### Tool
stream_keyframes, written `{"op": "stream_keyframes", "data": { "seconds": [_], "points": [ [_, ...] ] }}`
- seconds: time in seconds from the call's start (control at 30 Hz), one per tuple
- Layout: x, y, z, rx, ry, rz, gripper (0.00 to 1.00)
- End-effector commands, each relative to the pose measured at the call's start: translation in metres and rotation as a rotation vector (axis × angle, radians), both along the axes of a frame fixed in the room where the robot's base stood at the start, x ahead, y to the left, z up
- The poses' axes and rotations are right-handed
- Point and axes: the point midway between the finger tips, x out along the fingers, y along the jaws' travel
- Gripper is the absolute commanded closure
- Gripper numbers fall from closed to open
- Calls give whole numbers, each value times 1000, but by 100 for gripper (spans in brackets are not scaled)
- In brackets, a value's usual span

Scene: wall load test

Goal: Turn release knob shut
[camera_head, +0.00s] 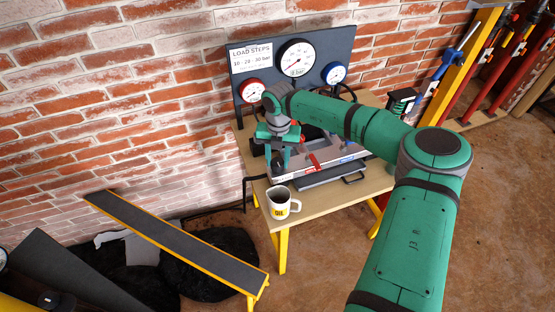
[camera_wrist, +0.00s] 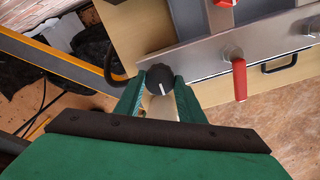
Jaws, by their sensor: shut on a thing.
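The release knob (camera_wrist: 159,79) is black and round with a white pointer line, at the left end of a grey metal panel. My gripper (camera_wrist: 157,95) has its two green fingers on either side of the knob in the wrist view, closed on it. In the head view my gripper (camera_head: 281,160) reaches down to the left end of the panel on the table. The knob is small and dark there, and partly hidden by the gripper. The white pointer line points toward the gripper, slightly slanted.
A red lever (camera_wrist: 239,78) stands on the panel right of the knob. A white mug (camera_head: 281,203) is near the front left corner of the wooden table (camera_head: 325,205). A gauge board (camera_head: 296,57) rises behind. A narrow yellow-edged ramp (camera_head: 180,240) lies left.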

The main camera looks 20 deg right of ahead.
Motion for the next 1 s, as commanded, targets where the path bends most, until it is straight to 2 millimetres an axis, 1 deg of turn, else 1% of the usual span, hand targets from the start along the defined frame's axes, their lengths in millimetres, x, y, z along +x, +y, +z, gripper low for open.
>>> {"op": "stream_keyframes", "data": {
  "seconds": [0.27,0.3,0.37,0.63,0.73,0.87,1.0],
  "points": [
    [1,-1,1,0,-2,-3,87],
    [1,-1,1,0,-2,-3,60],
    [1,-1,1,0,-1,-2,46],
    [0,0,0,0,0,-1,46],
    [0,0,4,0,-1,-1,46],
    [1,-1,19,0,-3,-1,46],
    [1,-2,45,-1,-3,-2,46]
  ]
}}
